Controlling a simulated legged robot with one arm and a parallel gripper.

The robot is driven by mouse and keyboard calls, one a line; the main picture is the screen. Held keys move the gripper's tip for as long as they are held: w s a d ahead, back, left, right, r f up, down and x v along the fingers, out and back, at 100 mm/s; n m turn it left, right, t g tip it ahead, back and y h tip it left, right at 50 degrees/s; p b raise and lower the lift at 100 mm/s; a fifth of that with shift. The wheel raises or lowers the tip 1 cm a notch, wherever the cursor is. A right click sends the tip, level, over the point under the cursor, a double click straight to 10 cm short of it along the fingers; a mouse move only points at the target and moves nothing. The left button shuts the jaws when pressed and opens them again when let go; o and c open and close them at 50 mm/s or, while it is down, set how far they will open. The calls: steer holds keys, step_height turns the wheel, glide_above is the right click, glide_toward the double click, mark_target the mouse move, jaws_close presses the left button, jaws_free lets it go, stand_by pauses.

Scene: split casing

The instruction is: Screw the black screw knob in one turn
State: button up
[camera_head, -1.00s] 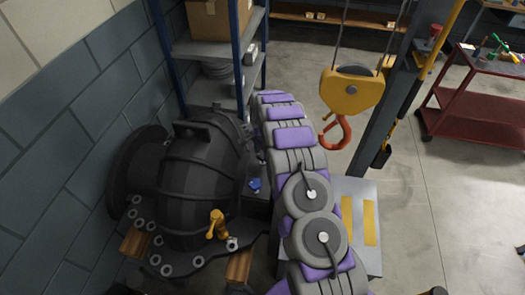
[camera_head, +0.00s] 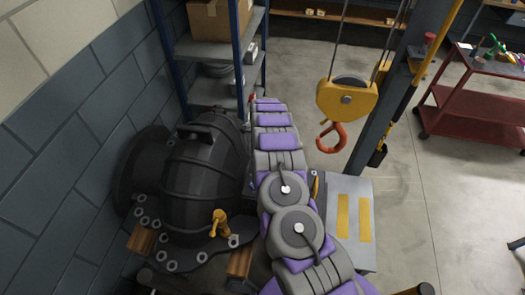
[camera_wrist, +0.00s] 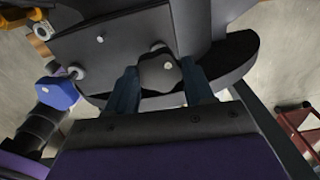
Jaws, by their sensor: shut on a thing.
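The black screw knob (camera_wrist: 157,73) shows in the middle of the wrist view, lobed, with a pale round centre. My gripper (camera_wrist: 162,82) has one dark blue finger on each side of it and is shut on it. The knob sits close against the dark casing (camera_wrist: 120,45). In the head view the black split casing (camera_head: 200,175) stands at the left by the wall. My arm covers the knob and the fingertips in that view.
A blue knob (camera_wrist: 57,93) on a dark stem is left of my gripper. A yellow tap (camera_head: 219,223) stands on the casing's flange. A yellow hoist with an orange hook (camera_head: 331,137) hangs right of my arm. A shelf (camera_head: 215,50) stands behind; open floor lies to the right.

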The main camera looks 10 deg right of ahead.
steer(key=m+p, duration=0.1)
steer(key=m, duration=0.2)
steer(key=m+p, duration=0.1)
steer(key=shift+w+a+r+m+p, duration=0.1)
steer(key=shift+w+r+m+p, duration=0.15)
steer(key=shift+m+p, duration=0.35)
steer(key=shift+m, duration=0.7)
steer(key=m, duration=0.3)
steer(key=shift+s+f+m, duration=0.1)
steer(key=shift+f+m, duration=0.05)
steer(key=shift+m, duration=1.65)
steer(key=shift+m, duration=0.3)
steer(key=o, duration=1)
steer(key=shift+f, duration=0.1)
steer(key=shift+o, duration=0.2)
steer(key=shift+s, duration=0.1)
